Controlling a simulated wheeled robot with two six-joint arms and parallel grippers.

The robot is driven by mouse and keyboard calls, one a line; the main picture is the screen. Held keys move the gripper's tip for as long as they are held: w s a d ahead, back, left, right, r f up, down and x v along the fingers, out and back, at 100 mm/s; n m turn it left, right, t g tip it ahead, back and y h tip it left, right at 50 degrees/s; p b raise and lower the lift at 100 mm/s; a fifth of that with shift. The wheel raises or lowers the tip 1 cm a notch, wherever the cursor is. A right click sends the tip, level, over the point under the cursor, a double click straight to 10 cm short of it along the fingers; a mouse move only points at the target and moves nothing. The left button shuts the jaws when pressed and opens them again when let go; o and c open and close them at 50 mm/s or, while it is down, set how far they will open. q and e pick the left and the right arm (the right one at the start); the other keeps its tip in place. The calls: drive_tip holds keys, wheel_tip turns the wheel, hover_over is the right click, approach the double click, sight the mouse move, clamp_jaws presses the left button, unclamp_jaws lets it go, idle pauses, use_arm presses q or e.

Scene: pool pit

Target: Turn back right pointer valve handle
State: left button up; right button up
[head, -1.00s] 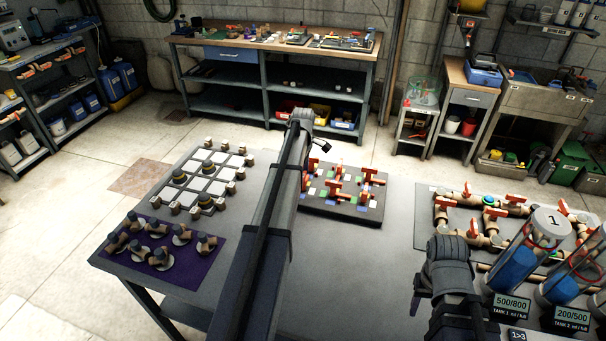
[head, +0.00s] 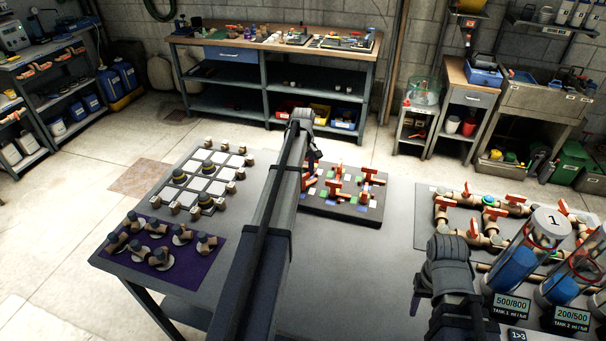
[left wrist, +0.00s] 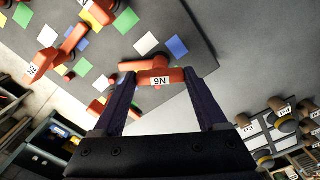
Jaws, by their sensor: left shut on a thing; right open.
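A dark board (head: 345,212) with colored squares and several red pointer handles (head: 338,190) lies on the grey table. My left gripper (head: 314,160) is at the board's back left part, mostly hidden behind my own arm in the head view. In the left wrist view, my left gripper (left wrist: 163,78) is shut on a red handle (left wrist: 158,76) with a white label that reads "9N" in the picture, perhaps an inverted "N6". Another red handle (left wrist: 42,62) with a label stands apart at the left. I cannot tell which handle is the right pointer valve. My right gripper (head: 416,304) is open beside the tank stand.
A white-tiled panel (head: 205,180) and a purple mat (head: 150,262) with several dark knobs lie left of my left arm. A pipe board (head: 425,225) with red valves and blue-filled tanks (head: 518,265) stands at the right. Bare table lies between the boards.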

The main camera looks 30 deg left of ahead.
use_arm(q)
drive_tip(key=m, duration=1.4)
drive_tip(key=shift+m, duration=0.3)
drive_tip(key=m, duration=0.3)
drive_tip(key=shift+m, duration=0.3)
drive_tip(key=m, duration=0.3)
drive_tip(key=shift+m, duration=0.3)
drive_tip(key=m, duration=0.3)
drive_tip(key=shift+m, duration=2)
